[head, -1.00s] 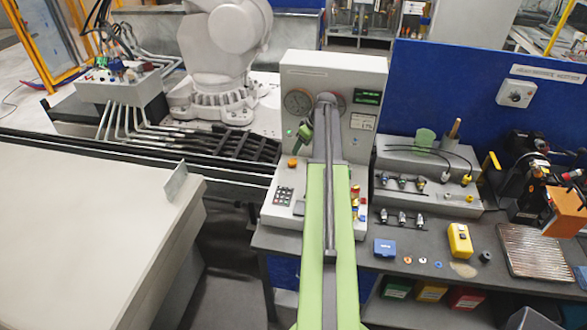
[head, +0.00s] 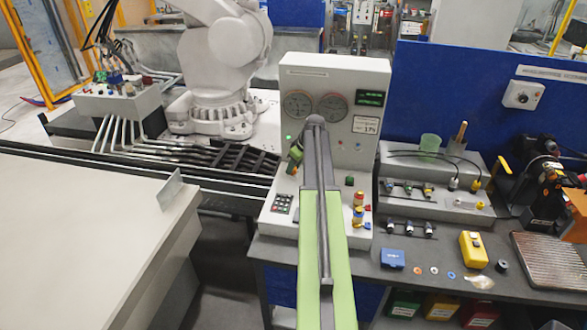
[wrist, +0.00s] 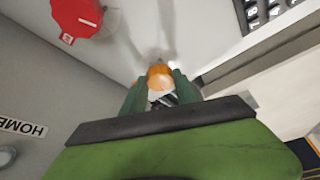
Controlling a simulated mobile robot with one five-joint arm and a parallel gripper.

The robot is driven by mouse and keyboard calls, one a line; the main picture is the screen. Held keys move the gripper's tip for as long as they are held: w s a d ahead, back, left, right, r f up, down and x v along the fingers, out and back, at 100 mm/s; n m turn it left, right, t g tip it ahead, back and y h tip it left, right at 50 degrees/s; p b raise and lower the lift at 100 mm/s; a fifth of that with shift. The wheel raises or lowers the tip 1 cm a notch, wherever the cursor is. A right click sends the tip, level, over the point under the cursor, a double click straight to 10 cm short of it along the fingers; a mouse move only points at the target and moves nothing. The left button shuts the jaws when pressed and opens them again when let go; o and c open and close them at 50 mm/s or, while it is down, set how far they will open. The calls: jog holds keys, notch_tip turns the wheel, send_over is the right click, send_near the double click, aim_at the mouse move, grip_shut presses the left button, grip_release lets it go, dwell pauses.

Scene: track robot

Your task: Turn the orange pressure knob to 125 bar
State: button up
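The orange knob (wrist: 160,76) shows in the wrist view just at the tips of my gripper's green fingers. My gripper (wrist: 160,82) has its fingers apart, one on each side of the knob's near part; whether they touch it is unclear. Two round gauges, left (head: 297,104) and right (head: 332,107), sit on the panel beside a green display (head: 370,98). Their readings are too small to tell.
A keypad (head: 282,204) is on the console below my gripper. Red and yellow parts (head: 358,212) stand right of my arm. A blue box (head: 392,258) lies on the bench.

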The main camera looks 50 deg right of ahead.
grip_shut()
jog(key=shift+a, duration=0.15)
jog(key=m+h, duration=0.2)
jog(key=m, duration=0.3)
jog(key=shift+a+m, duration=0.1)
jog(key=shift+m, duration=0.3)
jog(key=m+g+h, duration=0.1)
jog(key=m, duration=0.1)
jog(key=m+h, duration=0.1)
jog(key=m, duration=0.2)
jog(key=shift+w+m+g, duration=0.15)
jog(key=shift+m+g, duration=0.15)
jog(key=shift+g, duration=0.1)
